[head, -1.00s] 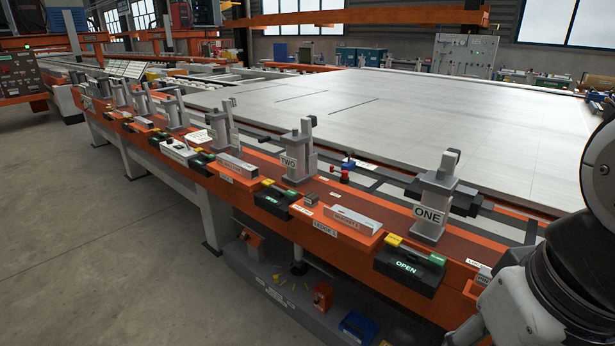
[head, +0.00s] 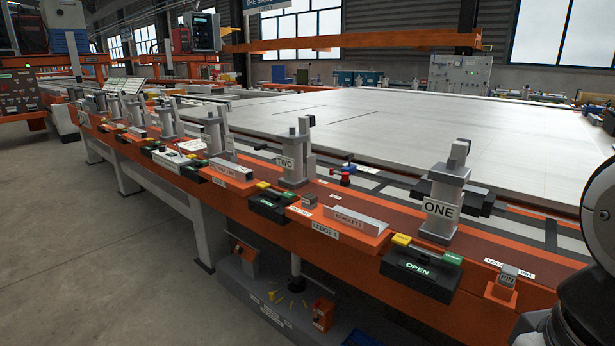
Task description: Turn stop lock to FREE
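I see no label reading stop lock or FREE in the head view. A small grey block on an orange base, tagged PIN (head: 508,277), sits on the orange rail at the right, beside a label that seems to read LOCK PIN. Left of it is a black box marked OPEN (head: 420,270), with yellow and green top buttons. Behind that box stands a grey clamp post marked ONE (head: 442,208). A similar post marked TWO (head: 293,160) stands farther left. My gripper is out of view; only parts of my arm show at the right edge.
The orange rail (head: 345,275) runs from lower right to far left, carrying bracket ledges and more posts. A large pale panel (head: 440,125) lies behind it. A low shelf with an orange bin (head: 323,313) is below. The grey floor (head: 90,250) at left is clear.

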